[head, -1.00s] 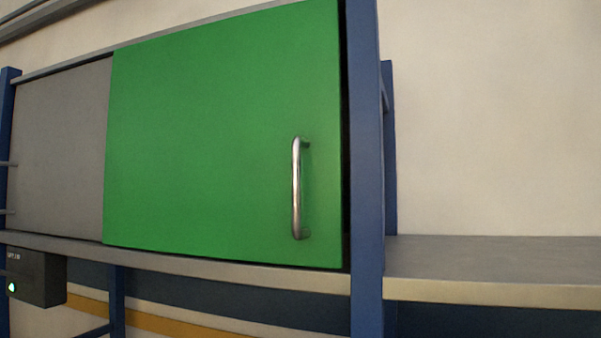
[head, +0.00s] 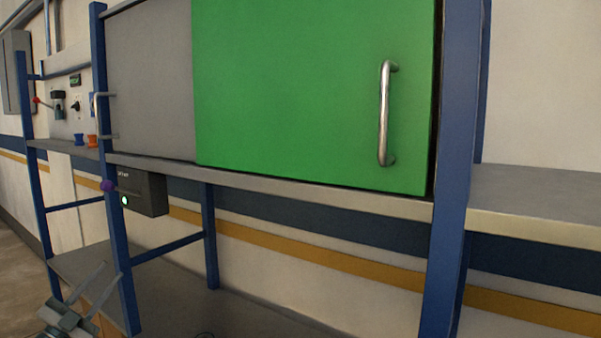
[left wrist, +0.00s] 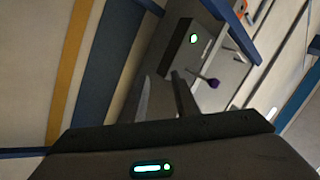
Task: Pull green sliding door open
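The green sliding door (head: 290,90) fills the upper middle of the head view, beside a grey panel on its left. Its vertical silver bar handle (head: 384,115) is near the door's right edge, and nothing touches it. The door's right edge is by the blue upright. My left gripper (head: 111,270) is low at the left of the head view, well below and left of the handle. Its two fingers are apart, with nothing between them. The fingers (left wrist: 164,95) also show in the left wrist view. My right gripper is not in view.
A black box with a green light (head: 142,192) hangs under the cabinet; a purple knob (head: 108,186) is beside it. Blue posts (head: 458,150) frame the cabinet. A lower grey shelf (head: 235,305) is below, and another shelf (head: 535,205) is at right.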

